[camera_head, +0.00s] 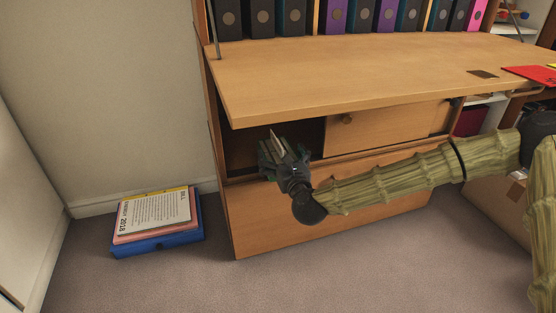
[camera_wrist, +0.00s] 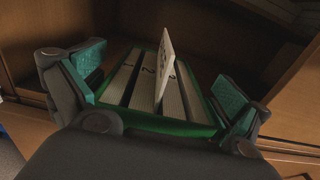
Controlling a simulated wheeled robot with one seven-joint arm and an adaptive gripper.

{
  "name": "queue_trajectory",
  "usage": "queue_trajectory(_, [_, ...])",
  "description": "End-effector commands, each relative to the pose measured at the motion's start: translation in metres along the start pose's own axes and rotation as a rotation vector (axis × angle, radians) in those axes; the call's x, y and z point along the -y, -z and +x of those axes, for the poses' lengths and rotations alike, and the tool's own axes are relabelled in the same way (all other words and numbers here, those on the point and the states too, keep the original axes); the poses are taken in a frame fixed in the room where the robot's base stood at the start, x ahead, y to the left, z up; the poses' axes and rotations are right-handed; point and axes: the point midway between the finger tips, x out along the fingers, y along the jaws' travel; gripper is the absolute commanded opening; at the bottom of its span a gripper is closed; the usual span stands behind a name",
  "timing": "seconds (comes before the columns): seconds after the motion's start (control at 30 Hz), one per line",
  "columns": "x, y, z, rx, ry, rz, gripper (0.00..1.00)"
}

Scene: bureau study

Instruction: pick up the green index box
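The green index box (camera_wrist: 165,124) lies ahead of my gripper in the wrist view, with pale dividers inside and one white card (camera_wrist: 164,68) standing up out of it. My gripper (camera_wrist: 165,85) has its two teal-padded fingers spread, one on each side of the box. The fingers look apart from the box's sides, though contact low down is hidden. In the head view my gripper (camera_head: 284,150) is at the open compartment under the desk top. There the card's pale edge shows between the fingers, and the box is mostly hidden by my gripper.
The wooden desk top (camera_head: 350,75) overhangs the compartment just above my gripper. A blue box (camera_head: 160,245) with papers sits on the floor to the left. Binders (camera_head: 335,15) stand above.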

Motion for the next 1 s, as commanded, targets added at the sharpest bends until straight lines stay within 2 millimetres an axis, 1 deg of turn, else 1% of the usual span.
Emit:
queue_trajectory(0.03, [0.000,0.000,0.000,0.000,0.000,0.000,0.87])
queue_trajectory(0.17, [0.000,0.000,0.000,0.000,0.000,0.000,0.64])
queue_trajectory(0.2, [0.000,0.000,0.000,0.000,0.000,0.000,0.56])
queue_trajectory(0.27, [0.000,0.000,0.000,0.000,0.000,0.000,0.45])
queue_trajectory(0.3, [0.000,0.000,0.000,0.000,0.000,0.000,0.42])
queue_trajectory(0.57, [0.000,-0.002,0.000,0.002,0.000,0.000,0.42])
queue_trajectory(0.67, [0.000,-0.006,0.000,0.002,0.000,0.000,0.42])
queue_trajectory(1.0, [-0.005,-0.033,0.002,0.002,-0.006,0.000,0.42])
